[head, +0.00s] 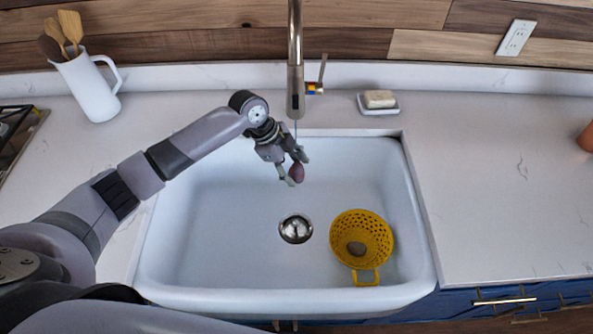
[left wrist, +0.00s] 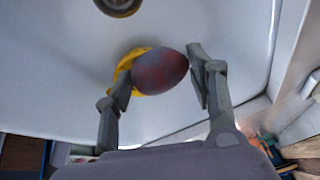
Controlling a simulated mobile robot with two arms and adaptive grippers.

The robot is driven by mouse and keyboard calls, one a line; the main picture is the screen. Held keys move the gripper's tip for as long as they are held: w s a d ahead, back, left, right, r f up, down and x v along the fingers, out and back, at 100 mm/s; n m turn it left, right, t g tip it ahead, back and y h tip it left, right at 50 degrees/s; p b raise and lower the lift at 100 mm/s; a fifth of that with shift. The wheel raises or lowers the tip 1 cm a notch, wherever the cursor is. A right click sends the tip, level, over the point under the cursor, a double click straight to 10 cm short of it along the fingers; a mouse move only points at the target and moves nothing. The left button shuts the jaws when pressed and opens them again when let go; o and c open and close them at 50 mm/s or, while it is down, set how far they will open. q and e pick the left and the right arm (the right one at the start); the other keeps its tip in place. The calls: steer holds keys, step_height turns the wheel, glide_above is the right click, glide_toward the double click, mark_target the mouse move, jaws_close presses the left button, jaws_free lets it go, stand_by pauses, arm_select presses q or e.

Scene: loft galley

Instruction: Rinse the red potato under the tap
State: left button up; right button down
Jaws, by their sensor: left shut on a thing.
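The red potato (head: 297,173) is dark reddish and oval. My left gripper (head: 295,169) is shut on it and holds it above the back part of the white sink (head: 200,235). In the left wrist view the potato (left wrist: 160,72) sits between the two fingertips (left wrist: 160,75). The tap (head: 296,85) comes down from the top, with its spout just above and behind the gripper. A thin pale line, which looks like water, runs down from the spout behind the gripper. I cannot tell whether it touches the potato. My right gripper is not in view.
A yellow colander (head: 374,226) sits in the sink at the right, with a brownish patch inside. The drain (head: 296,229) is left of it. A soap dish (head: 378,108) and a white jug (head: 88,88) with wooden utensils stand on the counter. The right counter is mostly clear.

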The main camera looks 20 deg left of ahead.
arm_select(q)
steer(key=s+p, duration=0.5)
steer(key=s, duration=0.3)
steer(key=shift+d+p, duration=0.4)
stand_by(0.4)
steer(key=shift+r, duration=0.1)
stand_by(0.9)
steer(key=s+r+p, duration=0.3)
steer(key=s+p, duration=0.1)
steer(key=s, duration=0.1)
steer(key=shift+d+r, duration=0.25)
steer(key=shift+r, duration=0.15)
